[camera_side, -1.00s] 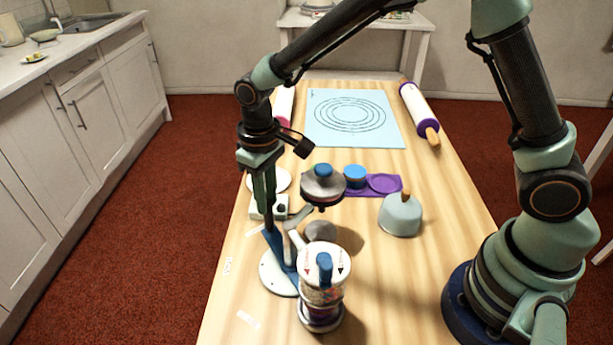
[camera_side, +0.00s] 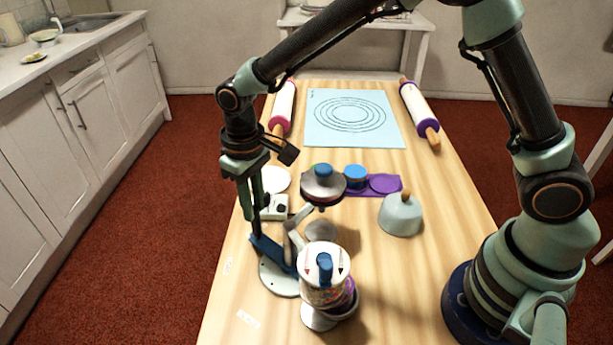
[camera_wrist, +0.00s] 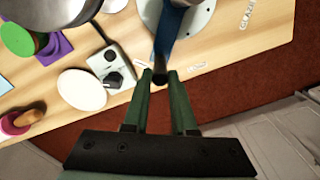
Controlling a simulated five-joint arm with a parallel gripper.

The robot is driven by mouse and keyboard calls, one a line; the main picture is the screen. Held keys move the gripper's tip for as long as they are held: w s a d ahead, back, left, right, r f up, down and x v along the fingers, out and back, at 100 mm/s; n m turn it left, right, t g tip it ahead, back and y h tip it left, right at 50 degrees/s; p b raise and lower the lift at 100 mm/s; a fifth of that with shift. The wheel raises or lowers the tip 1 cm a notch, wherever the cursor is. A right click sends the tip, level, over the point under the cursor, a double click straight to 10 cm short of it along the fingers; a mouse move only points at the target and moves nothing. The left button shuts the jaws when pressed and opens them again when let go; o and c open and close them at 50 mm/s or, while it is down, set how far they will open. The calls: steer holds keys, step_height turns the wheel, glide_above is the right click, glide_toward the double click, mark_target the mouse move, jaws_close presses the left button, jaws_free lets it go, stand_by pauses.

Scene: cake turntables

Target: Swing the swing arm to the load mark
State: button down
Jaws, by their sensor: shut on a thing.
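The swing arm, a blue bar (camera_side: 270,249), reaches left from a round pale base plate (camera_side: 272,278). It also shows in the wrist view (camera_wrist: 168,38), running to a dark end piece. My gripper (camera_side: 258,230) is shut on that outer end; its green fingers (camera_wrist: 160,77) close around it. A white label (camera_side: 228,266) lies on the table left of the bar's end and also shows in the wrist view (camera_wrist: 196,67). A second label (camera_side: 248,319) lies nearer the front and reads like GLAZE in the wrist view (camera_wrist: 248,14). I cannot read which is the load mark.
A white-topped drum with a blue knob (camera_side: 325,268) stands at the front. A grey round platform (camera_side: 322,190) sits behind it. A white box with a dark knob (camera_side: 272,208) is close beside my gripper. A grey domed tool (camera_side: 400,215) stands right. The left table edge is near.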

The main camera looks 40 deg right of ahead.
steer(key=shift+s+a, duration=0.15)
steer(key=shift+a, duration=0.55)
steer(key=shift+s+a, duration=0.15)
steer(key=shift+a, duration=0.55)
steer(key=shift+a, duration=0.1)
steer(key=shift+s+a, duration=0.8)
steer(key=shift+a, duration=0.3)
